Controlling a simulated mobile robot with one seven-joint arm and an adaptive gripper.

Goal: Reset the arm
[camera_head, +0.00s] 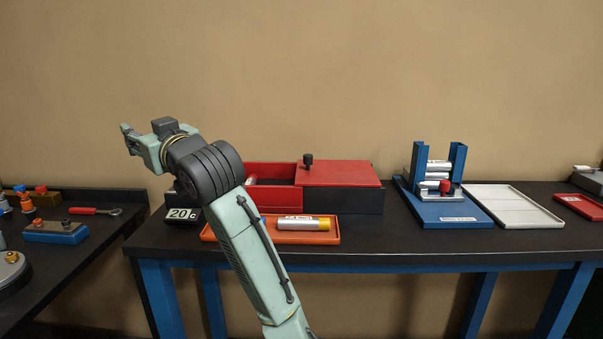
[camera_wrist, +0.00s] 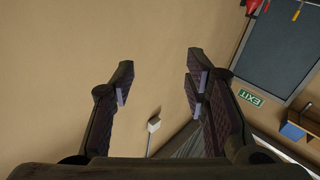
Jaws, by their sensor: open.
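My arm rises from the bottom of the head view and bends left at the elbow. My gripper (camera_head: 128,138) is up in the air at the upper left, above the level of the table and apart from everything. In the wrist view my gripper (camera_wrist: 160,85) shows its dark fingers spread wide with nothing between them. My arm hides part of the black and red box and of the orange tray.
On the black table, a black box with a red lid (camera_head: 340,173) stands behind an orange tray (camera_head: 215,234) holding a battery-like cylinder (camera_head: 303,223). A blue fixture (camera_head: 455,210) and white tray (camera_head: 515,207) are right. A tool bench (camera_head: 100,216) is left. An EXIT sign (camera_wrist: 250,97) shows.

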